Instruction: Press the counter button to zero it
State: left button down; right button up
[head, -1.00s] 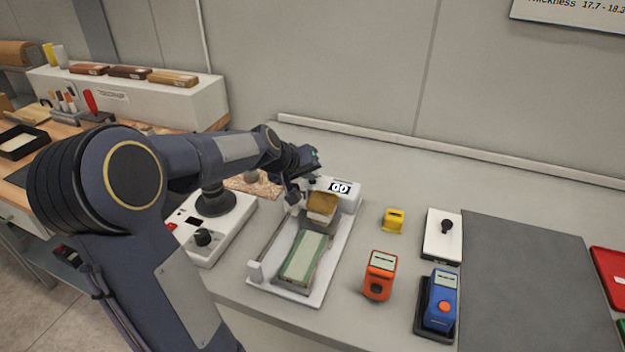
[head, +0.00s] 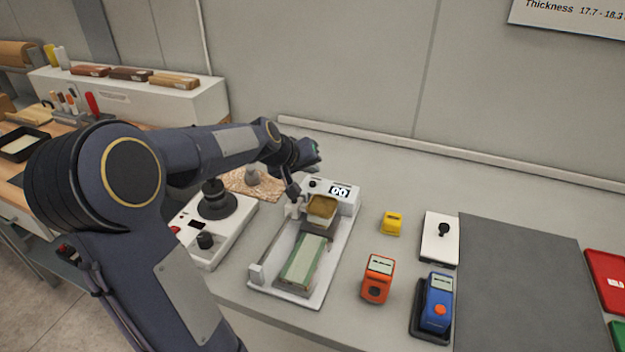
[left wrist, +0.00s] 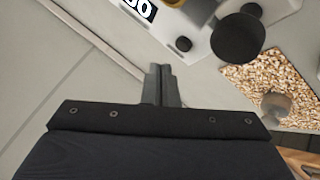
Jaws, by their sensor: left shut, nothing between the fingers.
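The white coater (head: 342,232) stands on the bench with a counter display (head: 340,190) that appears to read 00. The display is partly cut off at the top of the left wrist view (left wrist: 140,8). A small dark round button (head: 315,183) sits left of the display; it also shows in the left wrist view (left wrist: 183,44). My left gripper (head: 292,189) is shut and empty near the button, on its left in the head view. In the left wrist view its fingertips (left wrist: 160,68) are close together, apart from the button in the picture. My right gripper is out of view.
A white device with a black disc and knob (head: 205,240) stands left of the coater. A speckled sheet (head: 262,187) lies behind. Right are a yellow block (head: 391,223), orange meter (head: 377,280), blue meter (head: 438,302) and grey mat (head: 535,280).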

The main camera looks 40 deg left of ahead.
pick_arm(q)
notch_tip(320, 180, up, 4)
jog(key=shift+f+p, duration=0.2)
jog(key=shift+p, duration=0.9)
jog(key=s+d+r+m+g+h, duration=0.1)
jog(key=s+d+r+m+h, duration=0.15)
jog(key=s+d, duration=0.95)
jog(key=s+d+f+m+g, duration=0.1)
jog(key=s+d+f+m, duration=0.1)
jog(key=s+d, duration=0.3)
jog(key=s+d+f+m+g+h, duration=0.1)
jog(key=s+d+f, duration=0.3)
jog(key=s, duration=0.5)
jog(key=shift+d+f+m+g, duration=0.3)
jog(key=shift+d+m, duration=0.1)
jog(key=shift+m, duration=0.45)
